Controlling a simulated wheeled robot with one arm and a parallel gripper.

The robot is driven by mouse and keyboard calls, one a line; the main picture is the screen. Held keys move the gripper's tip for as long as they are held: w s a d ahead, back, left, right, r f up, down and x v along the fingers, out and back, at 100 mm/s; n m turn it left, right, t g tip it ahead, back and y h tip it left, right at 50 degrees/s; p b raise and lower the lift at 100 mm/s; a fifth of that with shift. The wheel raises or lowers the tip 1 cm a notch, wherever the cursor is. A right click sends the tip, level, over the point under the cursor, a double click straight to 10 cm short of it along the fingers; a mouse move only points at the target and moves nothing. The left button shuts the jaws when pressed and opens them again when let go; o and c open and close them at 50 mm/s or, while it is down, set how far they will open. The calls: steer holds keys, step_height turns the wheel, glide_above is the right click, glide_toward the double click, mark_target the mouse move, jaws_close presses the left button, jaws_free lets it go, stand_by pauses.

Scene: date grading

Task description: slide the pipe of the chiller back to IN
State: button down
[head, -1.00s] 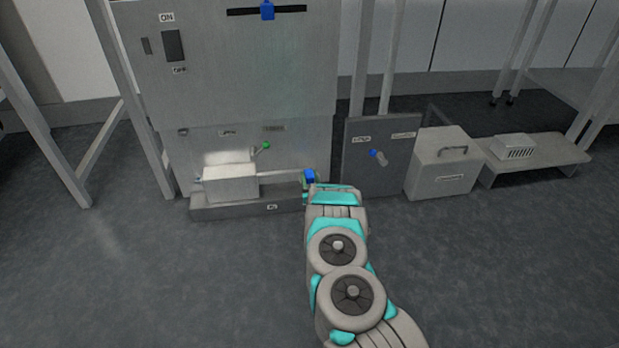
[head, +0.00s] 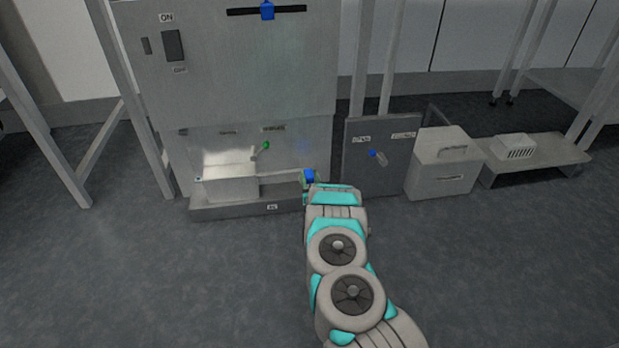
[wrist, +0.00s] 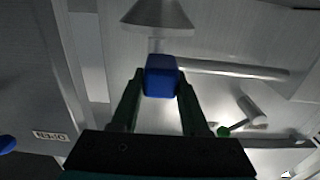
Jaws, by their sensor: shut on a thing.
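The chiller (head: 225,75) is a grey metal cabinet at the upper left of the head view. Low on its front, a pale pipe (head: 281,174) runs right from a light box (head: 230,186) to a blue end piece (head: 309,175). In the wrist view the blue piece (wrist: 161,77) sits between the two dark green fingers of my gripper (wrist: 160,90), which is shut on it. The metal pipe (wrist: 232,69) shows behind it. In the head view my gripper (head: 308,183) is mostly hidden behind my wrist. The small labels by the pipe are too blurred to read.
A green-tipped lever (head: 264,147) stands above the pipe. A dark panel with a blue-tipped knob (head: 374,154) and a grey box with a handle (head: 444,165) stand to the right. A low shelf (head: 535,160) is farther right. The floor in front is clear.

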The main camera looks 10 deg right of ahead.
steer(key=shift+a, duration=0.15)
steer(key=a+b, duration=0.3)
steer(key=a, duration=1.2)
steer(key=shift+a, duration=0.1)
steer(key=shift+c, duration=2)
jaws_free()
steer(key=shift+a, duration=0.1)
steer(key=shift+s, duration=0.1)
steer(key=s, duration=0.7)
steer(key=shift+s+p, duration=0.3)
steer(key=shift+p, duration=0.15)
steer(key=shift+r, duration=0.1)
